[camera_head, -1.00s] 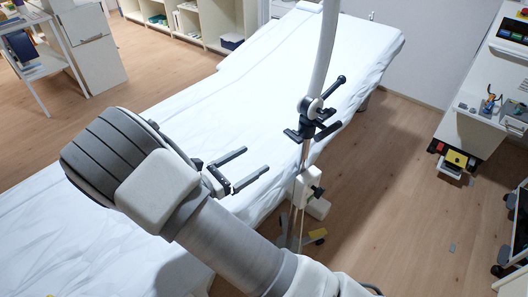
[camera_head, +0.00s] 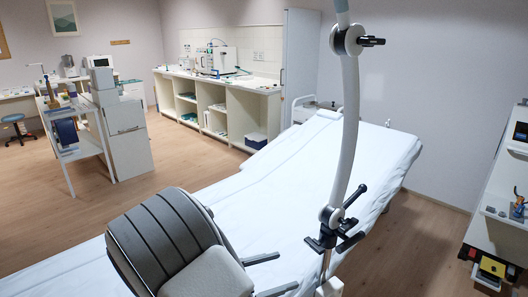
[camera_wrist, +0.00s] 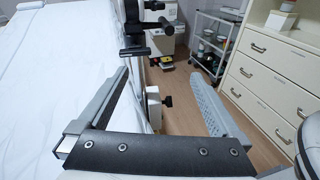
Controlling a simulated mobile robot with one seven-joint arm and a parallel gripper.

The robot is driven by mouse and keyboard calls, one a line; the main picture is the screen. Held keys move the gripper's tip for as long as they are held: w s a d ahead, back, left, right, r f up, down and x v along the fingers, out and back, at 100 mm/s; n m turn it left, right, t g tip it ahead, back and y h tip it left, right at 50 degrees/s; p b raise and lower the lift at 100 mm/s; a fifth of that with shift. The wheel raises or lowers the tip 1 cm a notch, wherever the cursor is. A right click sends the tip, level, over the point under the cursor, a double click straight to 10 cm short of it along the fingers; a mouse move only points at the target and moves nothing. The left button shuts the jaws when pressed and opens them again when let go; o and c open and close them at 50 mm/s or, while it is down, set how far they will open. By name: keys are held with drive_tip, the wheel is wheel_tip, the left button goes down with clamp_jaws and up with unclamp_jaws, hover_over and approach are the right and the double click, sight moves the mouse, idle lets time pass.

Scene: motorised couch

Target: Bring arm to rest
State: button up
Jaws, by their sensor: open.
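My gripper (camera_head: 280,275) is at the lower middle of the head view, with its two dark fingers apart and nothing between them. It points right, above the white-sheeted couch (camera_head: 300,170) and just left of the stand's pole. In the wrist view my open fingers (camera_wrist: 160,95) reach forward on both sides of the picture. The couch (camera_wrist: 50,60) fills the left of that view. The lower part of my arm is out of the head view.
A pole stand with a curved grey arm and black clamp (camera_head: 332,220) stands close ahead, beside the couch. It also shows in the wrist view (camera_wrist: 136,25). A drawer cabinet (camera_wrist: 265,75) is at right there. Shelves (camera_head: 215,110) line the back wall; open floor (camera_head: 425,240) lies right.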

drive_tip(key=s+d+r+m+g+y, duration=0.7)
drive_tip(key=s+d+r+m, duration=0.2)
drive_tip(key=d+m, duration=0.15)
drive_tip(key=s+r+m+t+y+p, duration=0.2)
drive_tip(key=s+r+m+t+y, duration=0.3)
drive_tip(key=s+r+m, duration=0.5)
drive_tip(key=shift+s+d+r+m+y, duration=0.2)
drive_tip(key=shift+r+m+y, duration=0.25)
drive_tip(key=shift+m+y, duration=0.7)
drive_tip(key=shift+n+y, duration=0.25)
drive_tip(key=shift+n, duration=0.05)
